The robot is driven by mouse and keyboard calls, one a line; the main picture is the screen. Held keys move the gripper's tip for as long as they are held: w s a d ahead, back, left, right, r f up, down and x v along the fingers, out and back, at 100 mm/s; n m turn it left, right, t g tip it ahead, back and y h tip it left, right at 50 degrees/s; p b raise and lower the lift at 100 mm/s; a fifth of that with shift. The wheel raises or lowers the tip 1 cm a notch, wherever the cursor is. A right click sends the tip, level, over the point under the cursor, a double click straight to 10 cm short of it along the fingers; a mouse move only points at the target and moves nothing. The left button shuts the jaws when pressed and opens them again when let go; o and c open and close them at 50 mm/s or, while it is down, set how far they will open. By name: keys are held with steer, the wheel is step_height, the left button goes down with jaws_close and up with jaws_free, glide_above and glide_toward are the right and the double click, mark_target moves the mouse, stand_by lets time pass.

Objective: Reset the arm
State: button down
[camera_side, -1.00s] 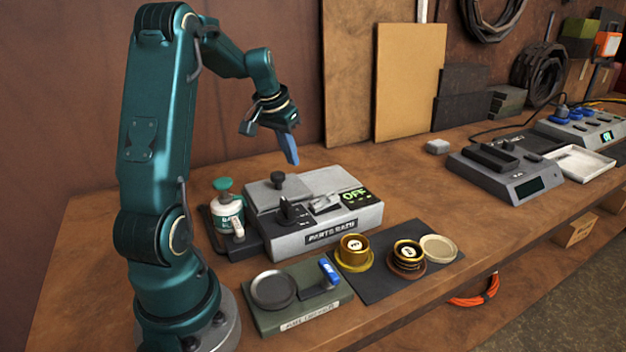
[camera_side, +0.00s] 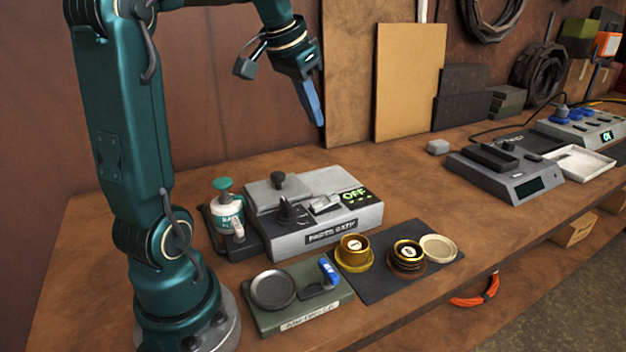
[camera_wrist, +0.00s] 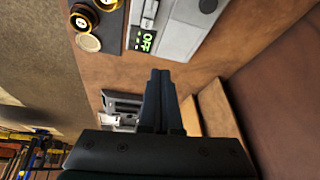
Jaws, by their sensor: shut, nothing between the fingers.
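My gripper (camera_side: 317,112) is shut and empty, held in the air above and behind the parts bath in the side view. In the wrist view its dark fingers (camera_wrist: 158,78) lie together, pointing over the bench. The grey parts bath (camera_side: 318,232) stands on the bench with its lid on and a display reading OFF; part of it also shows at the top of the wrist view (camera_wrist: 178,38).
A green tray (camera_side: 318,311) with a round dish and a blue-handled tool sits in front. Brass cups (camera_side: 354,250) stand on a dark mat (camera_side: 375,287). A green-capped bottle (camera_side: 226,210) is left of the bath. Boards (camera_side: 408,80) lean on the wall. A grey device (camera_side: 508,180) is at right.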

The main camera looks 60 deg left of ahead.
steer(key=s+d+m+t+h, duration=0.1)
steer(key=s+d+m, duration=0.3)
steer(key=d, duration=0.9)
steer(key=s+d+f+n, duration=0.1)
steer(key=s+d+f, duration=0.3)
steer(key=s+f, duration=0.3)
steer(key=shift+s+d+f+h, duration=0.3)
steer(key=shift+s+f, duration=0.1)
steer(key=shift+f, duration=0.1)
